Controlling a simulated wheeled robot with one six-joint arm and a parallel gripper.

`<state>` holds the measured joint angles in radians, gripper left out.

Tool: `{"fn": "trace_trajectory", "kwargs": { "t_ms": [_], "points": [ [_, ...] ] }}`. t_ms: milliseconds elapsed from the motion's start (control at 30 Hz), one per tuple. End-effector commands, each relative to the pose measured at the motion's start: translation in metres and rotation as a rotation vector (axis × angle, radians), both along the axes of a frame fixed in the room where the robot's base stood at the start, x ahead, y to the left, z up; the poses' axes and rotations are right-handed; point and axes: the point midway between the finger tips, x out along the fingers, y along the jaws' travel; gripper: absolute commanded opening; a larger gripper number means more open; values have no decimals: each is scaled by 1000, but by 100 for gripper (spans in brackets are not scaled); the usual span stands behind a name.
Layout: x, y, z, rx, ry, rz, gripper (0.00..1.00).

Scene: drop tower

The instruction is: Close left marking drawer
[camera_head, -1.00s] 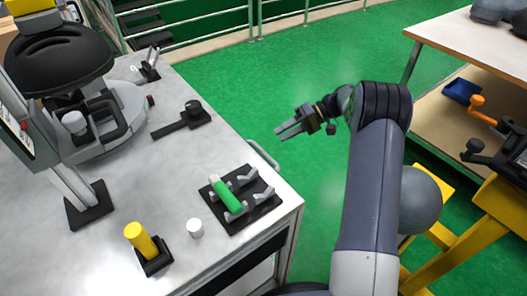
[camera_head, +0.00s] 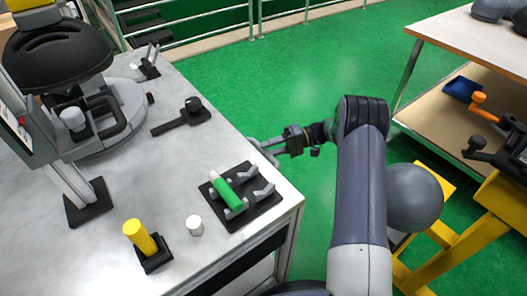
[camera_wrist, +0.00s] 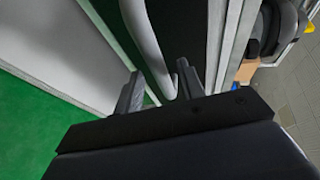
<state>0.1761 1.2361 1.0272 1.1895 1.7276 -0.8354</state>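A pale curved drawer handle (camera_head: 264,156) sticks out past the right edge of the metal workbench. In the wrist view the handle (camera_wrist: 143,38) is a light grey bar in front of a dark panel (camera_wrist: 182,30). My gripper (camera_head: 272,148) is at the handle, beside the bench edge. In the wrist view the two fingertips of my gripper (camera_wrist: 158,84) are apart, with the lower end of the bar between them. I cannot tell whether they touch it. The drawer body is mostly hidden under the benchtop, so how far it is out cannot be told.
The workbench (camera_head: 110,195) carries a black rack (camera_head: 265,208) with a green cylinder (camera_head: 225,190), a yellow cylinder (camera_head: 139,236), a white cap (camera_head: 194,225) and a large machine (camera_head: 90,115). A wooden-topped table (camera_head: 472,45) stands at right. Green floor (camera_head: 310,75) between them is clear.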

Motion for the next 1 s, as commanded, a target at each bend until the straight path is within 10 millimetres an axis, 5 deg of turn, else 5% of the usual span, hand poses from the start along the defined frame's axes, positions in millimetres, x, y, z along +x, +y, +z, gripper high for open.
{"fn": "trace_trajectory", "kwargs": {
  "t_ms": [200,533,1000],
  "points": [
    [-4,21,-4,0,0,0,38],
    [-4,23,-4,-1,0,-1,37],
    [-4,23,-5,-1,0,-1,0]
  ]
}}
